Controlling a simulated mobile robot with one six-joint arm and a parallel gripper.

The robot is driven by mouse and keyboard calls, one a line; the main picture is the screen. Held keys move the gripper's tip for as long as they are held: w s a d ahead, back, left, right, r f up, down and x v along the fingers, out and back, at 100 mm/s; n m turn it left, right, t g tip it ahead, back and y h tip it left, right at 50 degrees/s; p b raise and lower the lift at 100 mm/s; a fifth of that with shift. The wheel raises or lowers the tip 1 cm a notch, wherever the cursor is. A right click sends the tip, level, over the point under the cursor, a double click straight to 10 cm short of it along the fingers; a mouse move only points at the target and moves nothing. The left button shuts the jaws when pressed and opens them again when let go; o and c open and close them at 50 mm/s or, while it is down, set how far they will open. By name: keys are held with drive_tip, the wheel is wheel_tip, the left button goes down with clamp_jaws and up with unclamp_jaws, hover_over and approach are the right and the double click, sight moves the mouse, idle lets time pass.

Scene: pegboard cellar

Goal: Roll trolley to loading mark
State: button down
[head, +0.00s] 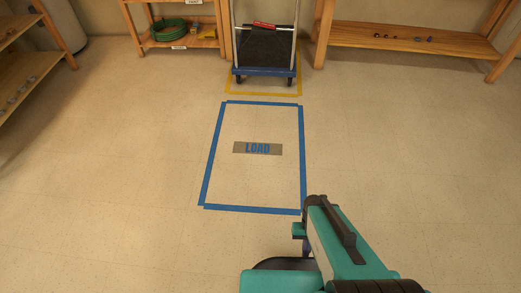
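The trolley (264,71) stands upright at the top of the head view, with a blue base, a dark load or bed and a light metal frame. It stands inside a yellow taped outline (233,92) on the floor. The loading mark (303,160) is a blue taped rectangle on the floor below the trolley, with a "LOAD" label (257,148) in its middle. The rectangle is empty. My gripper (301,232) is at the lower right, near the rectangle's bottom right corner and apart from the trolley. Its fingers are mostly hidden by my arm.
Wooden shelves stand at the left (30,75), behind left (178,40) with a green coiled hose (170,31), and behind right (400,40) with small items. The tiled floor around the blue rectangle is clear.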

drive_tip(key=shift+r, duration=0.15)
wheel_tip(320, 180, up, 18)
drive_tip(key=s+p, duration=0.1)
drive_tip(key=p, duration=1.7)
drive_tip(key=shift+r+g, duration=0.15)
drive_tip(key=shift+g, duration=0.15)
drive_tip(key=shift+d, duration=0.1)
